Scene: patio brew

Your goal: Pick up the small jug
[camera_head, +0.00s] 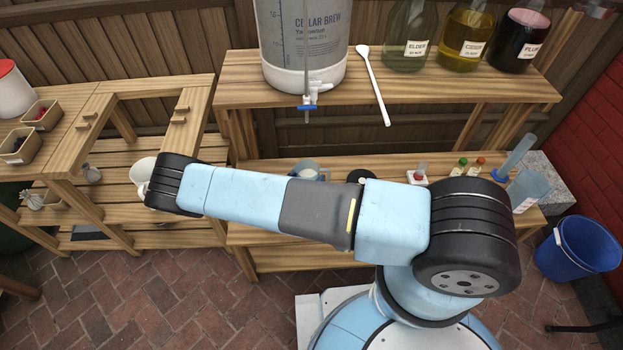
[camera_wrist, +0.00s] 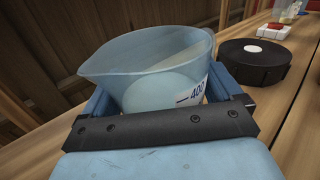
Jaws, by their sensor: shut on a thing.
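The small jug (camera_wrist: 150,55) is a clear, bluish measuring jug with a pouring lip and a 400 mark, upright in the wrist view. My gripper (camera_wrist: 160,92) is shut on it, with blue fingers at its left and right sides. In the head view the jug (camera_head: 308,168) shows at the lower shelf, just behind my arm. My arm hides its lower part and most of my gripper there. I cannot tell whether its base touches the shelf.
A black disc (camera_wrist: 255,60) with a white centre lies close to the jug's right. The lower shelf (camera_head: 265,235) also holds small bottles and a measuring cylinder (camera_head: 515,155). The upper shelf (camera_head: 235,92) above carries a brew bucket (camera_head: 300,50), a white spoon (camera_head: 372,82) and large bottles.

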